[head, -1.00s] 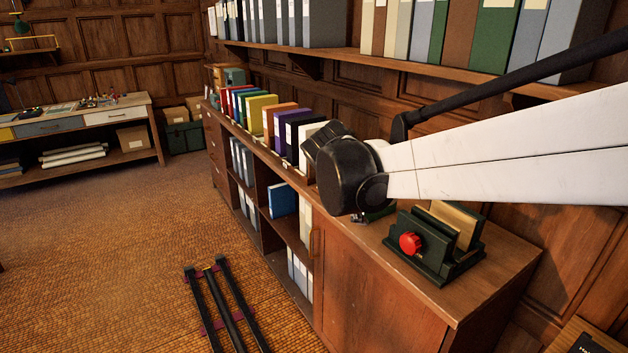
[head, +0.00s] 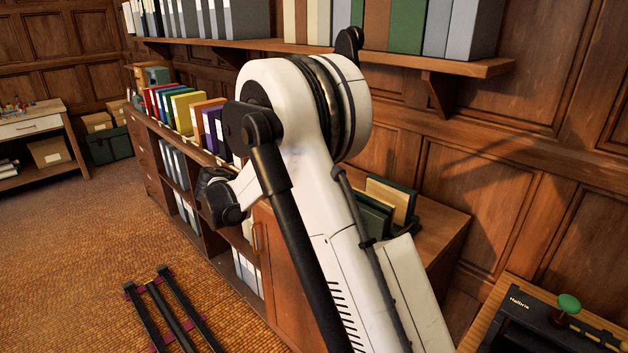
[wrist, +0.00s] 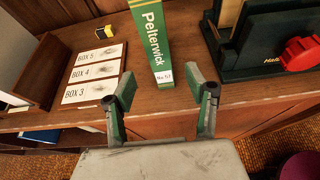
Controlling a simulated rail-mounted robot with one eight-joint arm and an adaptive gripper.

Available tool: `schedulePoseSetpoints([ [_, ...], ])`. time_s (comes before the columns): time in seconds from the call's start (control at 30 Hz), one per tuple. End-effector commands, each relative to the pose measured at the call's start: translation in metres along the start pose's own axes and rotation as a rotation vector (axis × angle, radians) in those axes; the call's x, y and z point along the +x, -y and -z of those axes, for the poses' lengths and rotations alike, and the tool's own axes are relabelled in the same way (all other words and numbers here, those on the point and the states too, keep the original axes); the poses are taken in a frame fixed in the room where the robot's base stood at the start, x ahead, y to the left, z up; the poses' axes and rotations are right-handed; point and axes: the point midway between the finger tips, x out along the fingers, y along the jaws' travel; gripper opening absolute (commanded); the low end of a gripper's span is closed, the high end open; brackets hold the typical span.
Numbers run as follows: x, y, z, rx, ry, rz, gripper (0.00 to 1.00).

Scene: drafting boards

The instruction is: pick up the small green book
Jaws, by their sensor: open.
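The small green book (wrist: 152,45) shows in the wrist view on the wooden cabinet top, with "Pelterwick" in white on its spine and a white label at the near end. The spine faces the camera. My gripper (wrist: 167,96) is open and empty, its two fingers apart on the near side of the book. The book's label end lies beyond the gap between the fingertips, apart from them. In the head view my arm hides the book, and my gripper's fingers cannot be made out.
A dark green holder with a red knob (wrist: 298,54) stands close to the book's right. Three white box cards (wrist: 93,72) lie to its left, by a small black-and-yellow object (wrist: 84,37). The holder (head: 392,200) is partly behind my arm. A wall shelf (head: 465,66) runs above.

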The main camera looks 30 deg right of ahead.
Motion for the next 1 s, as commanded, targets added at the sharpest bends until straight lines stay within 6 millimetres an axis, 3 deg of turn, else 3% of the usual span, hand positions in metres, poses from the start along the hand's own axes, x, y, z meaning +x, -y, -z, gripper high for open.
schedulePoseSetpoints([
  [0.17, 0.011, -0.003, 0.003, -0.022, 0.014, 0.007, 0.51],
  [0.6, 0.081, -0.002, 0.001, -0.02, 0.013, 0.007, 0.51],
  [1.0, 0.108, -0.001, -0.003, -0.019, 0.012, 0.008, 0.51],
])
